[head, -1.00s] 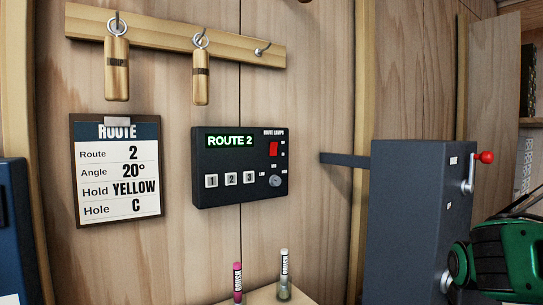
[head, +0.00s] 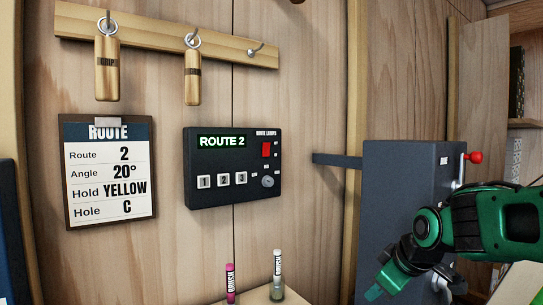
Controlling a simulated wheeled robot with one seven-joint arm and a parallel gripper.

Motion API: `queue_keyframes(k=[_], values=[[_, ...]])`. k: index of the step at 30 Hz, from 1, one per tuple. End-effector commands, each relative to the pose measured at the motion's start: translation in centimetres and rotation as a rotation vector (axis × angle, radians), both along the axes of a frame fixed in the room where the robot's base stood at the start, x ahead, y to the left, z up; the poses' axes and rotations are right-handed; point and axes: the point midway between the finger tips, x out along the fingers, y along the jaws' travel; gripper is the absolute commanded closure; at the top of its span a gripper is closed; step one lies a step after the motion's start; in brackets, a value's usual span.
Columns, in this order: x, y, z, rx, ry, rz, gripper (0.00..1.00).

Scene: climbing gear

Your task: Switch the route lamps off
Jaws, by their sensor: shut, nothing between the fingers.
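The route lamps panel (head: 233,192) is a black box on the wooden wall. Its green display (head: 222,141) reads ROUTE 2. Below are white buttons numbered 1, 2 and 3 (head: 222,180) and a round grey knob (head: 267,181). My gripper (head: 374,294) is at the lower right, in front of the grey cabinet, shut and empty, pointing down and left. It is well apart from the panel.
A grey cabinet (head: 395,190) with a red-knobbed lever (head: 475,157) stands right of the panel. A route card (head: 110,215) hangs at left, below a hook rail (head: 150,30) with two wooden pieces. Two brushes (head: 231,283) stand on a small shelf below. The wall before the panel is clear.

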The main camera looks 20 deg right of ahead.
Motion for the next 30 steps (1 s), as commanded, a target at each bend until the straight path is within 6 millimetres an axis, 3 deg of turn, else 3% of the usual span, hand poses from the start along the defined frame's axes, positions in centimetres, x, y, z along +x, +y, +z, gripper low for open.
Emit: queue_keyframes(k=[1,6,12,18,21,25,30], values=[[2.1,0.5,1.6,-0.049,-0.071,0.086,1.00],[8.3,3.1,7.9,-0.249,-0.332,0.362,1.00],[13.4,6.7,16.4,-0.516,-0.651,0.602,1.00],[15.6,9.8,24.2,-0.767,-0.925,0.722,1.00],[15.9,10.7,26.8,-0.857,-1.017,0.742,1.00],[15.9,11.3,28.8,-0.927,-1.084,0.749,1.00],[15.9,11.5,29.5,-0.953,-1.106,0.750,1.00]])
